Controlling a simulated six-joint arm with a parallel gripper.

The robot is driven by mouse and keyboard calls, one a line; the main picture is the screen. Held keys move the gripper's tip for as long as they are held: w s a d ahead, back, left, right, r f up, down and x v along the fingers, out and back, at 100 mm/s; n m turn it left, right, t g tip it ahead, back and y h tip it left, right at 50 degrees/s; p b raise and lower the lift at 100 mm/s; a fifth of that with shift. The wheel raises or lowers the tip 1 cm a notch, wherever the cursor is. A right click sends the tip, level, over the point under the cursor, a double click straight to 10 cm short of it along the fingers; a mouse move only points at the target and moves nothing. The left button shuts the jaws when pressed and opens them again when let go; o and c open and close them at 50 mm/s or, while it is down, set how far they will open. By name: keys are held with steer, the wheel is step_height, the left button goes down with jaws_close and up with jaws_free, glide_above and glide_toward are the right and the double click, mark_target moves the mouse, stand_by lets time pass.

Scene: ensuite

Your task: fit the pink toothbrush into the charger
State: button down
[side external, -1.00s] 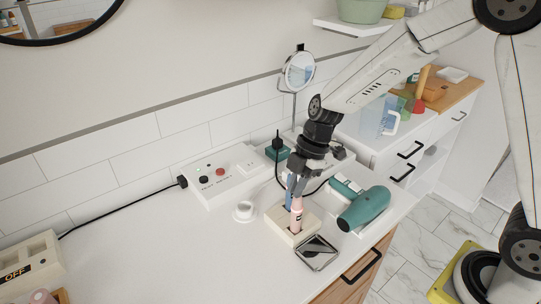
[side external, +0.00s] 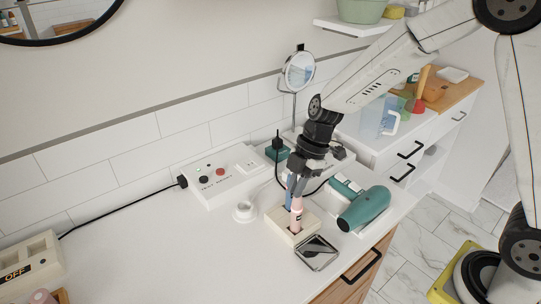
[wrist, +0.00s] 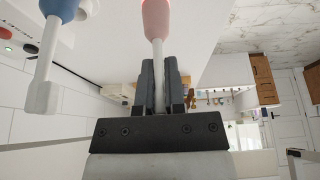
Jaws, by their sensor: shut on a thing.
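The pink toothbrush (side external: 296,217) stands upright with its lower end at the cream holder block (side external: 279,229); whether it rests in a slot or hangs just above cannot be told. My gripper (side external: 298,190) is shut on its upper part from above. In the wrist view, the pink handle (wrist: 156,18) lies beyond the fingertips and its pale neck runs between the fingers of my gripper (wrist: 158,68). The charger (side external: 244,212), a small white round base, stands left of the block and is empty. A blue toothbrush (side external: 289,184) stands just behind the pink one; it shows in the wrist view (wrist: 45,60).
A teal hair dryer (side external: 363,208) lies close on the right. A black-rimmed square dish (side external: 317,252) is in front of the block. A white switch box (side external: 219,178) and round mirror (side external: 299,72) stand behind.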

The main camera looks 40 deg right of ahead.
steer(key=shift+r, duration=0.15)
steer(key=shift+r, duration=0.85)
steer(key=s+d+r, duration=0.2)
steer(key=s+r, duration=0.9)
steer(key=s, duration=0.2)
steer(key=shift+s+d, duration=0.25)
steer(key=shift+s, duration=0.15)
steer(key=shift+w, duration=0.15)
